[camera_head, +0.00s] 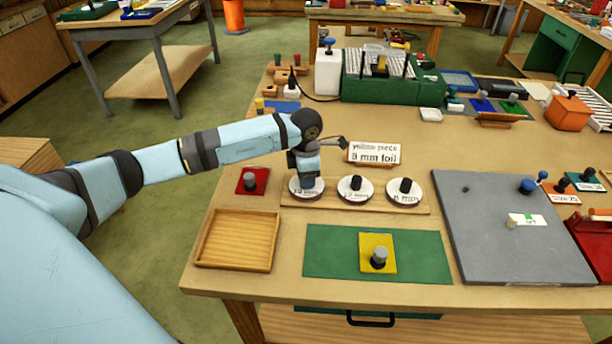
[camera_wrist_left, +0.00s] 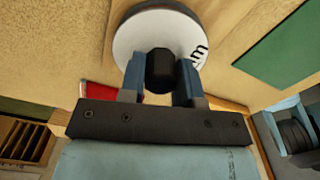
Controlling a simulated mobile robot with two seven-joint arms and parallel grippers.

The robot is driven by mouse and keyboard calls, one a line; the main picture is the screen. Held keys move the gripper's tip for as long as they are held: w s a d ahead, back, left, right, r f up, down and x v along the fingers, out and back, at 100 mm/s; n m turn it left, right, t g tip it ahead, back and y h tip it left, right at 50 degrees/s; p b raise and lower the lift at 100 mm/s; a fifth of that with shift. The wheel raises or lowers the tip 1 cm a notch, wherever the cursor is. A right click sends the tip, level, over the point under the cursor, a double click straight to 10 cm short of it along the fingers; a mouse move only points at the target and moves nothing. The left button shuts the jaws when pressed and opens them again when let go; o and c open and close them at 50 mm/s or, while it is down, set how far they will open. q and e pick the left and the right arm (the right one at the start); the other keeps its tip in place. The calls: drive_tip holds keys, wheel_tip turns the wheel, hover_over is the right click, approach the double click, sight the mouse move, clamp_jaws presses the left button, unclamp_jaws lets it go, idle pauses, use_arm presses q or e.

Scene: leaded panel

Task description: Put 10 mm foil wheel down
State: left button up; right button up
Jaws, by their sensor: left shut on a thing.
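The foil wheel (camera_head: 308,190) is a white-topped disc with a dark rim and a black knob, at the left end of a wooden board (camera_head: 412,209). Its label is partly hidden and hard to read. My left gripper (camera_head: 307,171) is shut on the knob from above. In the left wrist view the fingers (camera_wrist_left: 160,88) stand on both sides of the black knob, with the white disc (camera_wrist_left: 150,30) beyond. I cannot tell whether the wheel touches the board. My right gripper is not in view.
Two similar wheels, the middle one (camera_head: 355,189) and the right one (camera_head: 404,192), sit on the board. A card (camera_head: 375,154) reading "yellow piece 8 mm foil" stands behind. A red square (camera_head: 252,181) lies left, an empty wooden tray (camera_head: 238,240) in front, a green mat (camera_head: 425,257) nearby.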

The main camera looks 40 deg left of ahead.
use_arm(q)
drive_tip(key=shift+f, duration=0.15)
drive_tip(key=o, duration=0.9)
drive_tip(key=shift+r, duration=0.35)
wheel_tip(320, 180, up, 12)
drive_tip(key=shift+f+b, duration=0.1)
drive_tip(key=shift+b, duration=0.65)
